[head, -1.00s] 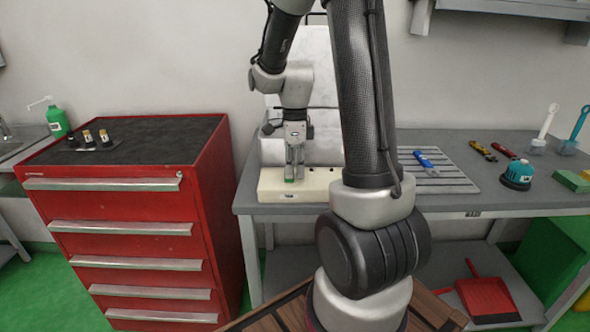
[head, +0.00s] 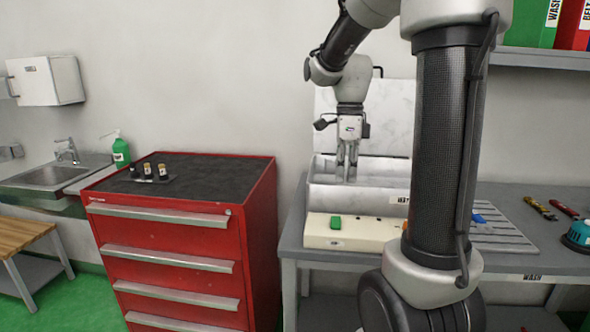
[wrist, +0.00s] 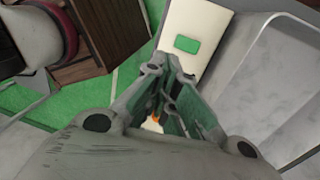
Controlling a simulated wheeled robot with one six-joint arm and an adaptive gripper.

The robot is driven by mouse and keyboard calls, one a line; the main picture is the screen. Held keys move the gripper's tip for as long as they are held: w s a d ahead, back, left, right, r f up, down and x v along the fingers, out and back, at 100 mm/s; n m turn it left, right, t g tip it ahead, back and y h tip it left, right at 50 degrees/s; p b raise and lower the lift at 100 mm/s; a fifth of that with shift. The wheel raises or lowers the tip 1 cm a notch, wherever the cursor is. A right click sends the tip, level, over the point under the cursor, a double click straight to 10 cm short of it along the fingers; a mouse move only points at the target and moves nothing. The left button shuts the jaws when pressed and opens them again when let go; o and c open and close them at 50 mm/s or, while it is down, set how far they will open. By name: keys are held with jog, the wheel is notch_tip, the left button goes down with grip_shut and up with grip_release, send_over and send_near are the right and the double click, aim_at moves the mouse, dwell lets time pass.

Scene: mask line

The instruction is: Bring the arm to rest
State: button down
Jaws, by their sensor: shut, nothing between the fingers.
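My gripper (head: 348,170) hangs fingers down from my raised arm, above the back part of the grey bench and in front of a pale upright panel (head: 385,110). Its fingers are shut with nothing between them. In the wrist view my gripper (wrist: 165,68) points towards a cream block with a green button (wrist: 187,44), and the fingers are apart from it. In the head view the cream block (head: 375,228) lies on the bench's front edge, below my gripper, its green button (head: 335,222) uncovered. My arm hides part of the block's right end.
A red drawer cabinet (head: 180,265) stands left of the bench (head: 290,240). A pale metal bin (head: 330,195) sits behind the cream block, close to my gripper. A slotted rack (head: 505,240) and several tools lie to the right. A sink (head: 50,178) is at far left.

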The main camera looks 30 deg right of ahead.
jog(key=s+a+r+n+t, duration=0.1)
jog(key=s+a+n+t, duration=0.1)
jog(key=s+n, duration=0.5)
jog(key=s+a+r+n+t, duration=0.1)
jog(key=s+a+n+t, duration=0.2)
jog(key=n, duration=1.4)
jog(key=s, duration=0.4)
jog(key=shift+s+a+n+t+h, duration=0.15)
jog(key=shift+a+n+t+h, duration=0.15)
jog(key=shift+n+t+h, duration=0.1)
jog(key=shift+r, duration=0.1)
